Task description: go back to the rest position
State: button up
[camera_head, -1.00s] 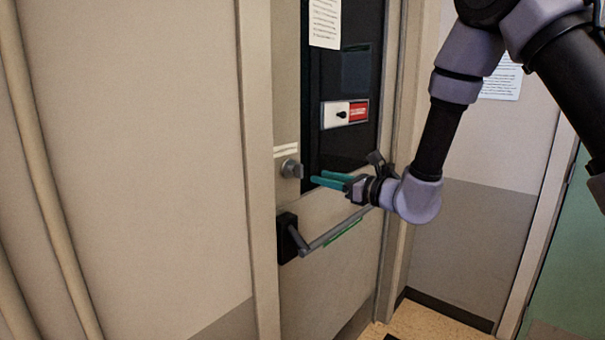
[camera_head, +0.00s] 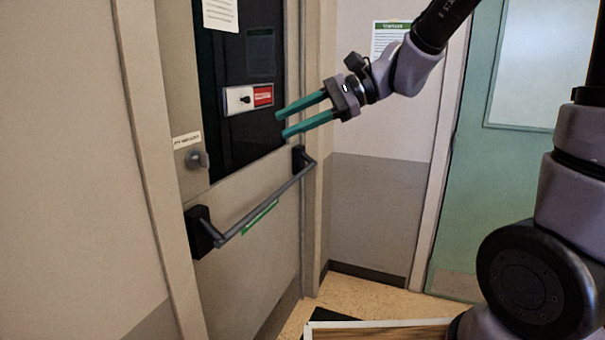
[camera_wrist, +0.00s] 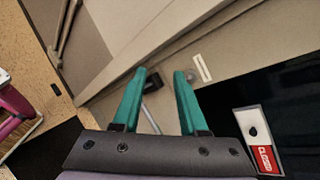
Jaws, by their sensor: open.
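My gripper (camera_head: 281,124) has two teal fingers spread apart with nothing between them. In the head view it is in the air in front of the door, above the right end of the push bar (camera_head: 265,212). The door (camera_head: 245,262) looks shut in its frame. A round lock knob (camera_head: 197,159) sits on it to the left of my gripper. In the wrist view my open fingers (camera_wrist: 157,75) point toward the door, with the knob (camera_wrist: 192,75) just beyond the right fingertip. The fingers touch nothing that I can see.
A black panel (camera_head: 232,120) on the door carries a red and white sign (camera_head: 249,98). A green door (camera_head: 490,170) is at the right. A pale-rimmed wooden surface (camera_head: 385,328) is at the bottom. In the wrist view a pink object (camera_wrist: 15,105) is at the left.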

jog(key=s+d+n+t+h, duration=0.1)
jog(key=d+t+h, duration=0.1)
jog(key=d, duration=0.7)
jog(key=s+d+r+n+t+h, duration=0.1)
jog(key=s+d+n+t+h, duration=0.1)
jog(key=d+h, duration=0.3)
jog(key=s+d+r+n+t+h, duration=0.1)
jog(key=d+t+h, duration=0.2)
jog(key=d, duration=0.9)
jog(key=shift+s+d+r+n+t+h, duration=0.2)
jog(key=shift+s+d+n+t+h, duration=0.1)
jog(key=shift+s+d+n+h, duration=0.15)
